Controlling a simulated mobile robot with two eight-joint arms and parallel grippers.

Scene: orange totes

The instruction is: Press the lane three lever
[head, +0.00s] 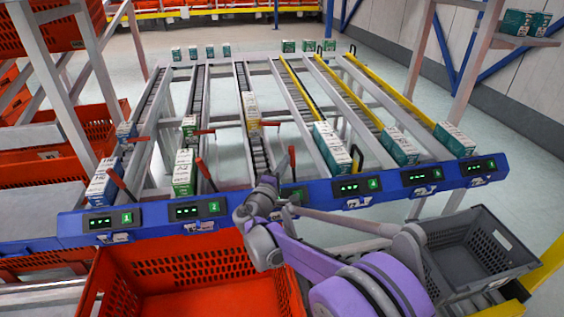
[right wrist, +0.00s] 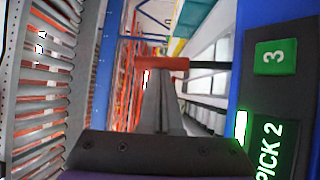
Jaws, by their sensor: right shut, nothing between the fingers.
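My right gripper (head: 268,182) is over the blue front beam at the third lane, its fingers shut and empty. In the right wrist view the shut fingers (right wrist: 166,85) point at a red-tipped lever (right wrist: 163,64) with a dark rod, which crosses just beyond the fingertips. I cannot tell whether they touch. A green "3" label (right wrist: 274,57) and a display reading "PICK 2" (right wrist: 268,150) are at the right there. In the head view the lane three lever (head: 291,160) stands just right of the gripper. My left gripper is not in view.
Other red levers stand at lane two (head: 205,174) and lane one (head: 121,184). Cartons rest on the sloping lanes, such as a green-white one (head: 184,172). The blue beam (head: 240,207) crosses in front. An orange tote (head: 190,278) and a grey crate (head: 470,250) sit nearer.

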